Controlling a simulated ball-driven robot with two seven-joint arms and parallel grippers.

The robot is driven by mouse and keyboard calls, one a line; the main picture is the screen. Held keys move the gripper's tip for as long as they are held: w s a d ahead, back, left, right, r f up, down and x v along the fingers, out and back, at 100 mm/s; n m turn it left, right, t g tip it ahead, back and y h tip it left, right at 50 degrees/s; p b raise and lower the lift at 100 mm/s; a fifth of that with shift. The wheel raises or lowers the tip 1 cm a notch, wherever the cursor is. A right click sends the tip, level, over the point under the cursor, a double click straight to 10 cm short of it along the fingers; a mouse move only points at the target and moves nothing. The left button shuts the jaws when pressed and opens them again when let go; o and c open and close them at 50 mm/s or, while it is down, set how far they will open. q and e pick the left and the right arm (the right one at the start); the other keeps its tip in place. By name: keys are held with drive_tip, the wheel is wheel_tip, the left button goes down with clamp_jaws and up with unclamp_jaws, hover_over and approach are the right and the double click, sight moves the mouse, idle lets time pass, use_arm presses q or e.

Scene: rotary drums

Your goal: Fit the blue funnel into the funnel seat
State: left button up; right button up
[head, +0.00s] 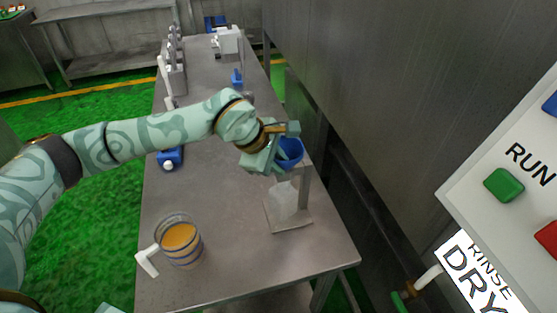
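The blue funnel (292,157) is in the middle of the head view, at the top of a grey stand. My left gripper (284,147) reaches it from the left, with its fingers at the funnel's near-left wall, and looks shut on it. The stand that appears to bear the funnel seat has an upright post (305,186) and a flat base (289,206) on the table. The gripper and funnel hide the seat opening, so I cannot tell whether the funnel sits in it or hovers above it. My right gripper is out of view.
A clear jug (180,240) of orange contents stands at the table's front left. A blue and white item (169,158) lies near the left edge. White and grey devices (230,40) stand farther back. A panel with a green RUN button (504,185) is at the right.

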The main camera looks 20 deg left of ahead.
use_arm(q)
drive_tip(key=shift+o, duration=0.6)
drive_tip(key=shift+r, duration=0.15)
drive_tip(key=shift+s+a+r, duration=0.1)
drive_tip(key=shift+a+r, duration=0.05)
drive_tip(key=shift+r, duration=0.1)
drive_tip(key=v, duration=1.5)
drive_tip(key=shift+r, duration=0.25)
drive_tip(key=shift+s+a, duration=0.1)
drive_tip(key=shift+s, duration=0.1)
